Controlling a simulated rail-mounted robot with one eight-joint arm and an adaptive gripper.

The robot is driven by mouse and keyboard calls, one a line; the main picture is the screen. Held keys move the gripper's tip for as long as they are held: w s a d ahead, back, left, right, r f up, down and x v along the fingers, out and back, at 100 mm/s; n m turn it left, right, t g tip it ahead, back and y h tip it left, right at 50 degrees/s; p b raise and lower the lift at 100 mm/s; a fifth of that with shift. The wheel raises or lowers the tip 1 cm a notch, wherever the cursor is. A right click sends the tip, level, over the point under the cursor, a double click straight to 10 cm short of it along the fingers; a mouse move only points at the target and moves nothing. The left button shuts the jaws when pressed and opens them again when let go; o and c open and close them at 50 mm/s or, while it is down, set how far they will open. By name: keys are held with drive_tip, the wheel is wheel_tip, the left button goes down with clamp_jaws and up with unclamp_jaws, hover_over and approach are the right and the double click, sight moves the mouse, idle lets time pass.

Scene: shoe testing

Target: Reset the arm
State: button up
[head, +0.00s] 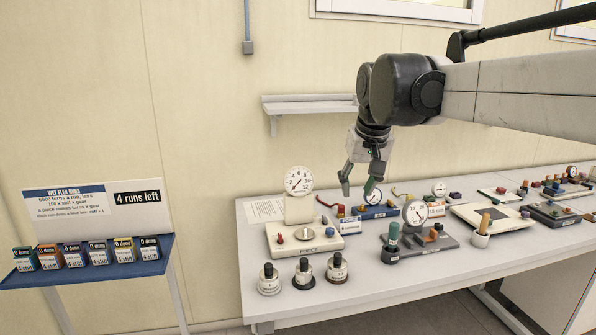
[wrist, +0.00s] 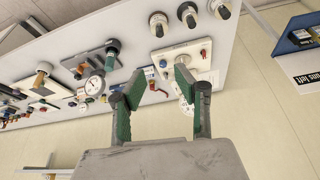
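My arm reaches in from the right in the head view. My gripper (head: 358,188) hangs above the white table (head: 440,270), near its back edge, with its fingers apart. In the wrist view my gripper (wrist: 160,80) shows two green-padded fingers spread with nothing between them. It is above and apart from the devices. The white dial gauge device (head: 303,235) stands to its left, and a blue-based device (head: 375,212) lies close below it. A grey-based dial device (head: 418,232) is to its right.
Several knobbed weights (head: 304,275) stand at the table's front left. More test devices (head: 550,212) crowd the right. A blue shelf (head: 90,272) with several small boxes and a sign (head: 100,208) is at left. A wall shelf (head: 310,104) is behind my gripper.

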drive_tip(key=s+d+f+t, duration=0.1)
drive_tip(key=s+d+f, duration=0.1)
drive_tip(key=s+f, duration=0.3)
drive_tip(key=s+d+f+t, duration=0.1)
drive_tip(key=s+f, duration=0.5)
drive_tip(key=s, duration=0.7)
drive_tip(key=s+d+f+m, duration=0.1)
drive_tip(key=s+d+f, duration=0.3)
drive_tip(key=s, duration=0.5)
drive_tip(key=shift+f+t, duration=0.4)
drive_tip(key=shift+f, duration=0.3)
